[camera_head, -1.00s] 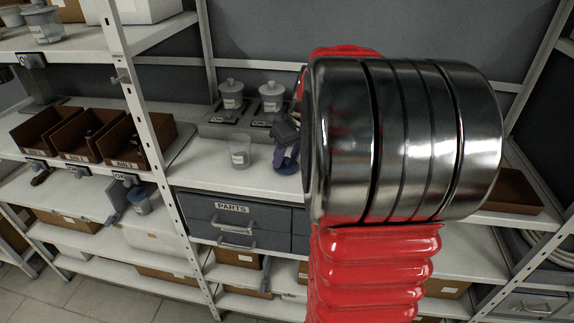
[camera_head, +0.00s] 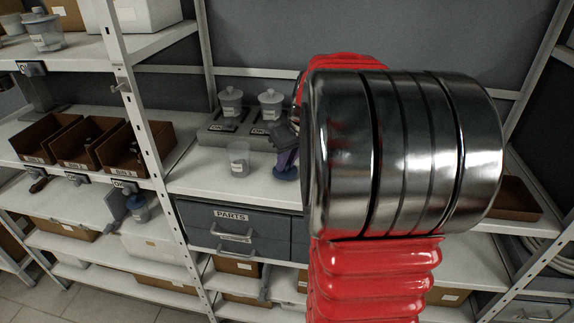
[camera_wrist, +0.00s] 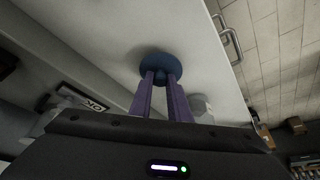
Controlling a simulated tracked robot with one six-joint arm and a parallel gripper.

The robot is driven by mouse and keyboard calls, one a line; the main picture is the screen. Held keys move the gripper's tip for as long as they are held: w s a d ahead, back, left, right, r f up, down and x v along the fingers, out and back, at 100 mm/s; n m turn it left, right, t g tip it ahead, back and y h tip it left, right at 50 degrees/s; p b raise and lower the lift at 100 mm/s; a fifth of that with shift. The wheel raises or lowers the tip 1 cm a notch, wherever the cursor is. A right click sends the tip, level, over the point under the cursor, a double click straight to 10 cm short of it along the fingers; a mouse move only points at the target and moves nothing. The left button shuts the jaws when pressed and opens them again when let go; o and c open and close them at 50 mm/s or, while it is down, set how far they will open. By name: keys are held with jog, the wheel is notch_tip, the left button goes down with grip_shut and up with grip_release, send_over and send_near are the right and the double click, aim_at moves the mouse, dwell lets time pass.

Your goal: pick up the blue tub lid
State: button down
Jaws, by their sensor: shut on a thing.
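The blue tub lid (camera_head: 286,173) is a small round disc at the front of the middle shelf, right of an open clear tub (camera_head: 238,158). It also shows in the wrist view (camera_wrist: 160,62), between and just beyond my fingertips. My gripper (camera_head: 285,160) points down at it, and its purple fingers (camera_wrist: 161,78) are shut on the lid's raised middle. I cannot tell whether the lid touches the shelf or is slightly above it. My red and metal arm hides the shelf to the right.
Two lidded tubs (camera_head: 231,102) (camera_head: 270,104) stand in a grey holder (camera_head: 213,136) behind. Grey PARTS drawers (camera_head: 233,221) sit below the shelf (camera_head: 205,178). A white upright post (camera_head: 147,135) and brown bins (camera_head: 122,157) are to the left. A brown tray (camera_head: 516,200) is at right.

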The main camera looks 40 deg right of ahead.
aim_at(287, 165)
notch_tip(287, 165, up, 9)
dwell(0.4)
jog(key=shift+s, duration=0.1)
dwell(0.4)
